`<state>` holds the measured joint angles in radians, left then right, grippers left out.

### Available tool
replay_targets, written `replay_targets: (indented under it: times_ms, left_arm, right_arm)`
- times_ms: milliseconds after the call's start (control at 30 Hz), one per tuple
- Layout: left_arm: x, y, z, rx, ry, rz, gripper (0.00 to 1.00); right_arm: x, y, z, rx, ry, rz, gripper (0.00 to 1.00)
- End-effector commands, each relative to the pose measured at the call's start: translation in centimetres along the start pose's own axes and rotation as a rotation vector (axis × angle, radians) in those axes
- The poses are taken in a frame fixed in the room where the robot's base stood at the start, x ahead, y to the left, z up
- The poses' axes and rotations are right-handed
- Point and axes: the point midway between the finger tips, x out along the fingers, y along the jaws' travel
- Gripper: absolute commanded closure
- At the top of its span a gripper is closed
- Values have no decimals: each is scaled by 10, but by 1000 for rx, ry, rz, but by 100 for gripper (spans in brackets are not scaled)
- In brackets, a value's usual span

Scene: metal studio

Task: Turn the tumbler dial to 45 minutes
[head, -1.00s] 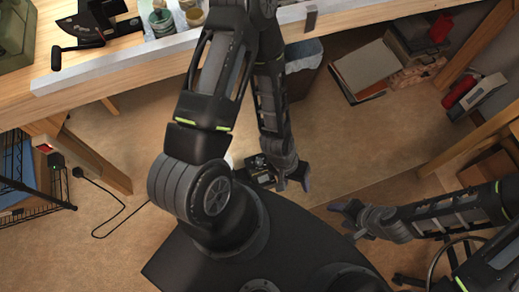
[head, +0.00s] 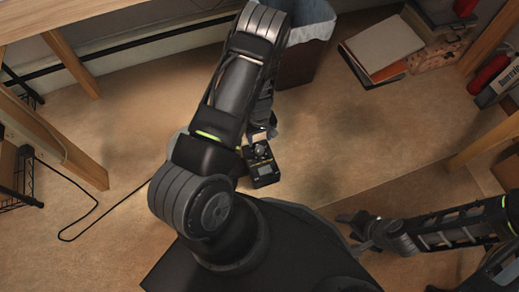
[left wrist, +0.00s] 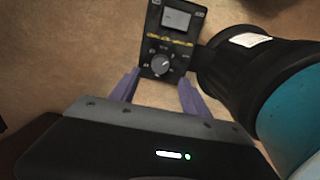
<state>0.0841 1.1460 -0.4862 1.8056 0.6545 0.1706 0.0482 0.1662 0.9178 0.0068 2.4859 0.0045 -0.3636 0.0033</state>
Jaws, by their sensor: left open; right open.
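The tumbler's black control box (left wrist: 172,22) shows in the left wrist view, with a small screen and a round grey dial (left wrist: 160,65). A dark cylinder with a teal end (left wrist: 262,78) is beside it on the right. My left gripper (left wrist: 158,82) is open; its two purple-grey fingers point at the box, with the dial between and just beyond their tips. I cannot tell whether they touch it. In the head view the control box (head: 263,170) lies low near my base, and my arm hides most of the left gripper. My right gripper (head: 356,228) is open and empty at the right.
A lined bin (head: 305,45) stands behind my left arm. Folders (head: 383,48) and boxes lie at the back right. A black cable (head: 80,215) runs on the floor at the left, near wooden table legs (head: 50,135). The floor right of the control box is clear.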

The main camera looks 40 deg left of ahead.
Motion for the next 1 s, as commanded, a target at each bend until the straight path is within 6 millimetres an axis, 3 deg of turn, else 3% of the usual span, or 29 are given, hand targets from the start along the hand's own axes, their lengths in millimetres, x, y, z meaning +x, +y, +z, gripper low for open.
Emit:
replay_targets:
  times_ms: [267,700,1000]
  left_arm:
    - [5,0,1,1,-1,0,45]
    - [67,-1,1,2,-1,-1,45]
    - [78,0,1,3,0,1,45]
  right_arm:
    - [2,1,0,0,1,0,46]
    - [27,10,-4,3,15,2,46]
    - [30,11,-5,4,18,2,46]
